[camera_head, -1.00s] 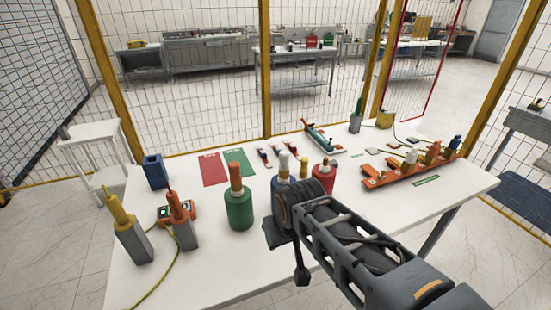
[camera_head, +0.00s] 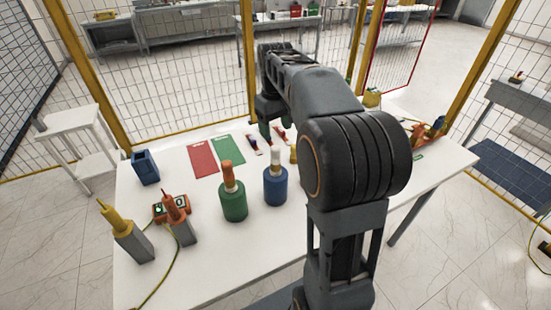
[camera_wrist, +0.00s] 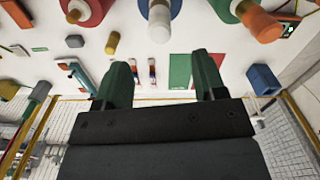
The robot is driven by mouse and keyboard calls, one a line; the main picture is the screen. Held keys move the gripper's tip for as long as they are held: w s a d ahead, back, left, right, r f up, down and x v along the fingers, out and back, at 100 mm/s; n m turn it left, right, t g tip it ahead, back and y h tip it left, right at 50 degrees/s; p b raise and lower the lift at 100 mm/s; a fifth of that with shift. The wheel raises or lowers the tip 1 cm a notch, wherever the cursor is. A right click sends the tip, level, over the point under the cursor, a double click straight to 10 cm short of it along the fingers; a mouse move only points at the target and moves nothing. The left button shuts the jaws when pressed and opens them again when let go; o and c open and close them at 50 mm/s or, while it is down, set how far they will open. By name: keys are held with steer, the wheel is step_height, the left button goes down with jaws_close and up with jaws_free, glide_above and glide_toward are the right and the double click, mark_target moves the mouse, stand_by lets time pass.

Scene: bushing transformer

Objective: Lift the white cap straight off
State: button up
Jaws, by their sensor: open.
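The white cap (camera_head: 275,159) sits on top of the blue cylinder (camera_head: 275,188), which stands upright on the table. In the wrist view the white cap (camera_wrist: 159,24) shows at the top centre, with the blue cylinder (camera_wrist: 172,7) partly cut off by the frame edge. My gripper (camera_wrist: 163,62) is open, its two green fingers apart with nothing between them. In the head view its fingers (camera_head: 269,131) are partly hidden by my arm, beyond the blue cylinder and apart from the cap.
A green cylinder (camera_head: 233,206) with an orange top stands left of the blue one. A red cylinder (camera_wrist: 92,12) and a yellow-topped piece (camera_wrist: 112,42) show in the wrist view. Red (camera_head: 202,159) and green (camera_head: 229,149) mats lie behind. My arm hides much of the table's right side.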

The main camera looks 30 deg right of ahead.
mark_target(276, 147)
step_height(276, 147, down, 5)
steer(key=shift+f+p, duration=0.85)
steer(key=shift+f, duration=1.85)
steer(key=shift+c, duration=0.4)
steer(key=shift+w, duration=0.1)
steer(key=c, duration=0.9)
